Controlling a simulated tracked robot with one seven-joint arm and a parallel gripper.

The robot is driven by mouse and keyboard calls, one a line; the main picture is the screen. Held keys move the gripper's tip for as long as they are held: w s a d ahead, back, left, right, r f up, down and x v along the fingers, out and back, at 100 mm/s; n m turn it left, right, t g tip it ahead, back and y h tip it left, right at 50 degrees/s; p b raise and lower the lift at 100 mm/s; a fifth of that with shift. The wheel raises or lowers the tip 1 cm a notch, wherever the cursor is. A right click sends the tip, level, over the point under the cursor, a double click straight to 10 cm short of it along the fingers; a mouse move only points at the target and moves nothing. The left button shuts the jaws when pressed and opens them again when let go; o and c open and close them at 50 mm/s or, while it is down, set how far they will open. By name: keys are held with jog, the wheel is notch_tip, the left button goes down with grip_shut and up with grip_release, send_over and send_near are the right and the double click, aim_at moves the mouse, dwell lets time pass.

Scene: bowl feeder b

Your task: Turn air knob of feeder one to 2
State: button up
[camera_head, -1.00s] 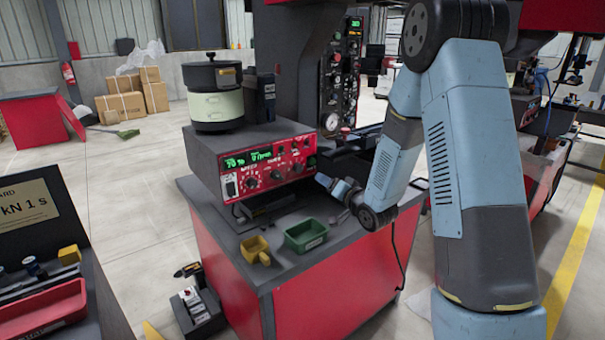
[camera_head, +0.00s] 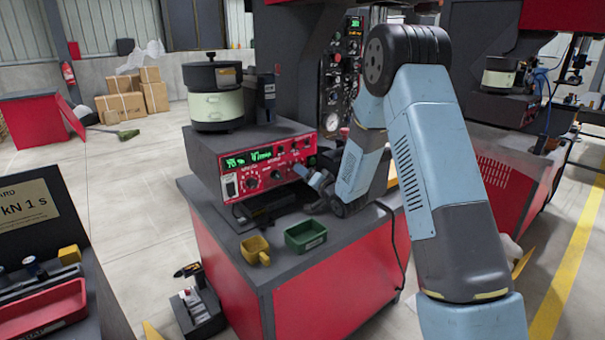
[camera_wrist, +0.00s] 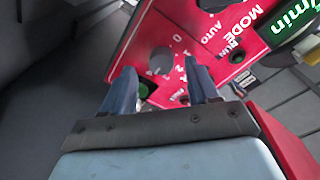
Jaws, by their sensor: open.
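Feeder one's red control panel (camera_head: 268,170) is on the front of the dark feeder box, below a pale green and black bowl unit (camera_head: 213,95). Its lit green display reads about 70 and 47 per minute, with dark knobs (camera_head: 251,184) below. My gripper (camera_head: 298,170) is open at the panel's right part. In the wrist view, my two blue fingers (camera_wrist: 160,68) stand apart on either side of a grey round knob (camera_wrist: 160,61), with small scale digits beside it. I cannot tell whether they touch it. The knob's name and pointer setting are unreadable.
A dark column with gauges (camera_head: 336,90) stands behind on the right. A green lamp or button (camera_wrist: 146,90) shows between my fingers.

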jog(key=shift+x, duration=1.4)
jog(key=c, duration=1)
jog(key=shift+c, duration=0.2)
jog(key=shift+w+d+f+n+y, duration=0.15)
jog(key=shift+n+y, duration=0.1)
jog(key=shift+n, duration=2.8)
jog(key=shift+s+d+n+y, duration=0.1)
jog(key=shift+n+y, duration=0.1)
jog(key=shift+n, duration=2.9)
jog(key=shift+w+d+f+n+y, duration=0.15)
jog(key=shift+n+y, duration=0.1)
jog(key=shift+n, duration=2.8)
